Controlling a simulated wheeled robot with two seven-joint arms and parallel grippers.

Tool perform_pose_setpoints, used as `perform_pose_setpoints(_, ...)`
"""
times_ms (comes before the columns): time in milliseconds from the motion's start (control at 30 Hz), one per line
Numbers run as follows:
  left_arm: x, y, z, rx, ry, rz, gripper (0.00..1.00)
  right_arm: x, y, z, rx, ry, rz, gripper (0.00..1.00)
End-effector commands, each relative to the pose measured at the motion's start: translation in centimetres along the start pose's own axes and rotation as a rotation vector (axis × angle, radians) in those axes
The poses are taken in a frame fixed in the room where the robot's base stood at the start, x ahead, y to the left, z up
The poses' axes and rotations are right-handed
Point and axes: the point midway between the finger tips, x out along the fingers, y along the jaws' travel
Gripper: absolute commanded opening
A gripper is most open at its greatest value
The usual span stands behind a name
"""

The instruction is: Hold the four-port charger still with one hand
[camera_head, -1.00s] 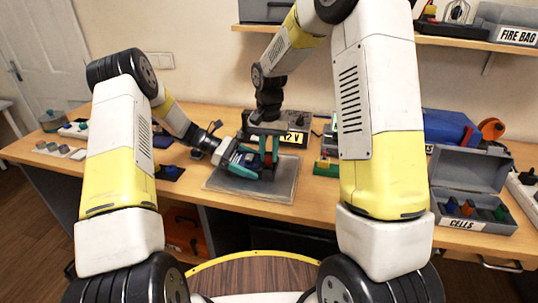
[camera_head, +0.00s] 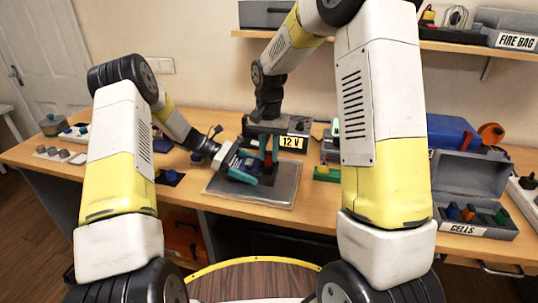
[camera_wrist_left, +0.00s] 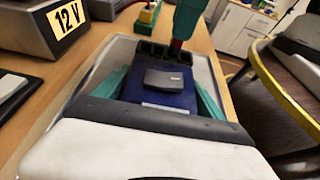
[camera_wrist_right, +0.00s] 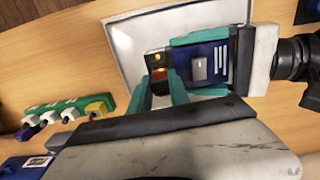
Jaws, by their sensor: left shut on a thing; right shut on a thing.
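The four-port charger is a dark blue box (camera_wrist_left: 160,95) with a row of black ports at its far end. It sits over the grey mat (camera_head: 222,191). My left gripper (camera_head: 242,165) is shut on it, with teal fingers along its two sides in the left wrist view. The charger also shows in the right wrist view (camera_wrist_right: 208,62). My right gripper (camera_head: 265,153) comes down from above at the port end. It is shut on a small red piece (camera_wrist_right: 159,73), mostly hidden between its fingers. I cannot tell whether this piece is seated in a port.
A box marked 12 V (camera_head: 291,142) stands behind the mat. A green strip (camera_wrist_right: 70,108) with white and yellow parts lies to the mat's right in the head view. An open grey CELLS box (camera_head: 470,227) is at the right. The bench's front edge is clear.

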Motion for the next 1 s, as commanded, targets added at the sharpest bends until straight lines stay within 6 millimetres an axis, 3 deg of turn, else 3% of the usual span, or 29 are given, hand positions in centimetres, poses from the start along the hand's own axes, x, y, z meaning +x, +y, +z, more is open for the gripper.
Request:
perform_pose_setpoints(467,0.0,0.0,0.1,0.001,-0.001,0.0,0.25,-0.9,0.0,0.0,0.0,0.0,0.0,0.0)
perform_pose_setpoints(1000,0.0,0.0,0.1,0.001,-0.001,0.0,0.25,-3.6,0.0,0.0,0.0,0.0,0.0,0.0)
